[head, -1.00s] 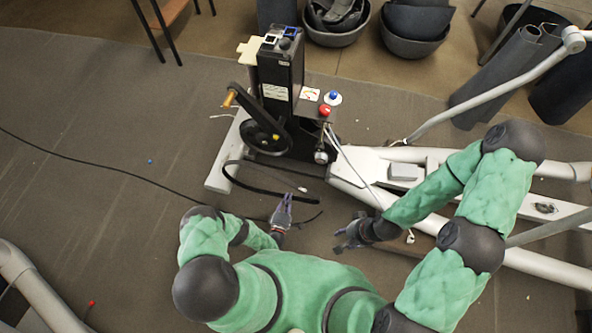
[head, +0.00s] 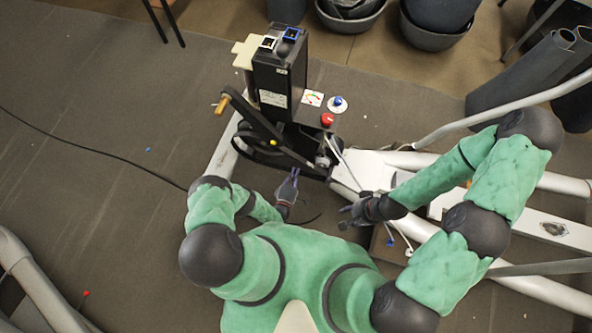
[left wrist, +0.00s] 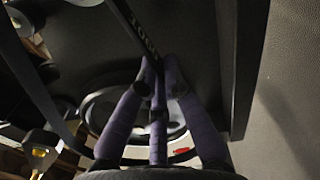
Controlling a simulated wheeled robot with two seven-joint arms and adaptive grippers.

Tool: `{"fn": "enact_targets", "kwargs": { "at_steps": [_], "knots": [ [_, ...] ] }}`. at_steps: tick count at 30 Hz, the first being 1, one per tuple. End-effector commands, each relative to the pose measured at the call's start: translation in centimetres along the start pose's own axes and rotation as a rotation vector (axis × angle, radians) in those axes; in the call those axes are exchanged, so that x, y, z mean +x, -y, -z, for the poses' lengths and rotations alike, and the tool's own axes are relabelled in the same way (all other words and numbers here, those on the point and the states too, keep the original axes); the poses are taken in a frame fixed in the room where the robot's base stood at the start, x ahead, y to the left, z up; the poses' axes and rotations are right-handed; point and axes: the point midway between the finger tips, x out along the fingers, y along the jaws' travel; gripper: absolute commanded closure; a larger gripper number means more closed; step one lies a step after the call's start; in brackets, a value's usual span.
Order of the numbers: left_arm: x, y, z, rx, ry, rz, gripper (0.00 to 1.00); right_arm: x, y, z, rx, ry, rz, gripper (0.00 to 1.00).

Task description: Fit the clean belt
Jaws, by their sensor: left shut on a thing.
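My left gripper (head: 293,174) is at the near side of the machine's drive unit, just below the flywheel. In the left wrist view its purple fingers (left wrist: 158,72) are closed on a thin black belt (left wrist: 140,36) with pale lettering. The belt runs up and away from the fingertips. A round pulley (left wrist: 105,105) shows behind the fingers. In the head view the dark flywheel (head: 247,143) sits beneath the crank, and the belt is hard to separate from the dark parts there. My right gripper (head: 347,214) looks open and empty beside the white frame.
The black console housing (head: 279,80) stands above the drive, with a crank handle (head: 222,104) to its left. A red knob (head: 327,120) and a blue knob (head: 337,101) are to its right. White frame rails (head: 540,226) run right.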

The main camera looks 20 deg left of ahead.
Motion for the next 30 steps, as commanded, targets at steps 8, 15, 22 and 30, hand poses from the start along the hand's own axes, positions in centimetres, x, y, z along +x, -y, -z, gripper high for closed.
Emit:
{"fn": "enact_targets", "kwargs": {
  "at_steps": [8, 15, 22, 30],
  "knots": [
    [1.7, 0.0, 0.0, 0.002, 0.002, -0.002, 1.00, 0.3, -0.1, 0.0, 0.000, 0.001, 0.000, 0.60],
    [3.3, 0.0, 0.0, 0.001, 0.002, -0.002, 1.00, 0.5, -0.2, 0.0, 0.000, 0.001, 0.000, 0.60],
    [4.3, 0.0, 0.0, 0.001, 0.001, -0.002, 1.00, 0.7, -0.2, 0.0, 0.000, 0.000, 0.000, 0.60],
    [4.6, -0.1, 0.0, 0.001, 0.000, -0.001, 1.00, 0.7, -0.2, 0.0, 0.000, 0.000, 0.000, 0.60]
  ]
}}
